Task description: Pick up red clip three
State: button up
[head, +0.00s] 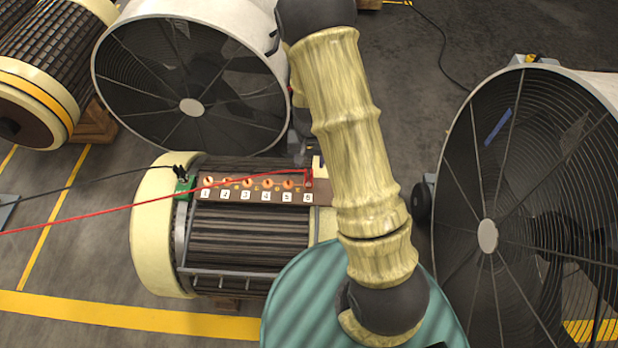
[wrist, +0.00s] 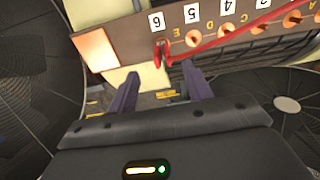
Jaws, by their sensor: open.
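A red clip (head: 309,177) sits on the stud by label 6, at the right end of the brown terminal strip (head: 232,195). A red cable runs from it to the left. In the wrist view the red clip (wrist: 162,54) is upright against the strip, just beyond and between my fingertips. My gripper (wrist: 158,80) is open, with one dark finger to each side of the clip and nothing between them. In the head view my arm hides most of the gripper. No mark naming the clip as three is readable.
The strip is fixed on a cream-ended rotor (head: 160,245). A black clip (head: 181,172) with a black cable sits by a green block (head: 185,188) at the strip's left end. Large fans (head: 190,106) stand behind and at right (head: 488,236). Another rotor (head: 50,60) lies far left.

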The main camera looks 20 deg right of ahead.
aim_at(309, 172)
notch_tip(309, 172, down, 4)
jog(key=shift+f, duration=0.1)
jog(key=shift+w, duration=0.1)
jog(key=shift+w, duration=0.1)
jog(key=shift+d+f, duration=0.15)
jog(key=shift+f, duration=0.5)
jog(key=f, duration=0.2)
jog(key=f+p, duration=0.1)
jog(key=shift+w+a+f, duration=0.1)
jog(key=shift+w+a, duration=0.1)
jog(key=shift+a, duration=0.05)
jog(key=shift+f, duration=0.35)
jog(key=shift+d, duration=0.1)
jog(key=shift+c, duration=0.4)
